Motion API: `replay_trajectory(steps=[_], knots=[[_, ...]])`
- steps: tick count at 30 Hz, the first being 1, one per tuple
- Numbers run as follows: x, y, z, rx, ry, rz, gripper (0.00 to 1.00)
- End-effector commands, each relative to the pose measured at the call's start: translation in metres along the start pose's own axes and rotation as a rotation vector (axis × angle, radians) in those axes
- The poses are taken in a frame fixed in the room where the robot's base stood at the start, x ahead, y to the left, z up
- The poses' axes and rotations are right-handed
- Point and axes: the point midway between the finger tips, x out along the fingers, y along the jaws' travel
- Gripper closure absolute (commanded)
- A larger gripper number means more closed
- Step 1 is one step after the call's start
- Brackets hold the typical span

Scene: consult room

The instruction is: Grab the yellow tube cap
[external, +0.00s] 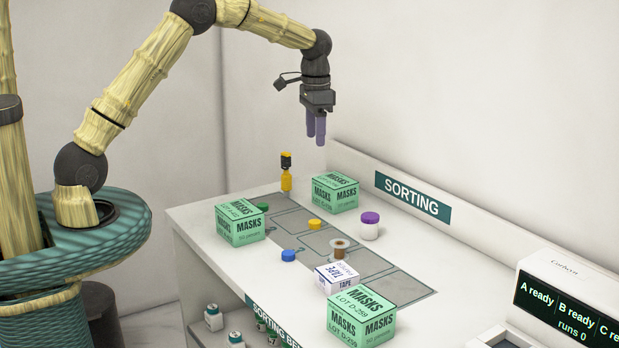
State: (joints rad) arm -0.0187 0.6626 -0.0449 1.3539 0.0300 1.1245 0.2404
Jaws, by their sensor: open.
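The yellow tube cap (315,224) lies on the grey marked strip of the bench top, near its middle. It is small, round and flat. My gripper (316,139) hangs above the far left part of the bench with its fingers pointing down. It is open and empty, well above the cap and apart from it. Nothing hides the cap in this view.
Green mask boxes stand at left (240,223), back (335,193) and front right (361,317). A yellow bottle (286,174), blue cap (288,255), green cap (262,208), tape roll (340,247), tape box (337,277) and purple-lidded jar (370,226) surround the cap. A raised wall (470,239) edges the back.

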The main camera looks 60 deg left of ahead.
Motion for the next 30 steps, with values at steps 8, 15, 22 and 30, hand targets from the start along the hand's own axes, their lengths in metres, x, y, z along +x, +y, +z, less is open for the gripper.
replay_trajectory(steps=[8, 15, 22, 30], knots=[[0.048, 0.000, 0.002, -0.001, -0.002, 0.000, 0.46], [0.048, 0.000, 0.002, -0.001, -0.001, 0.000, 0.46], [0.064, 0.001, 0.003, -0.001, -0.005, 0.001, 0.46], [0.111, 0.001, 0.003, -0.001, -0.006, 0.001, 0.46]])
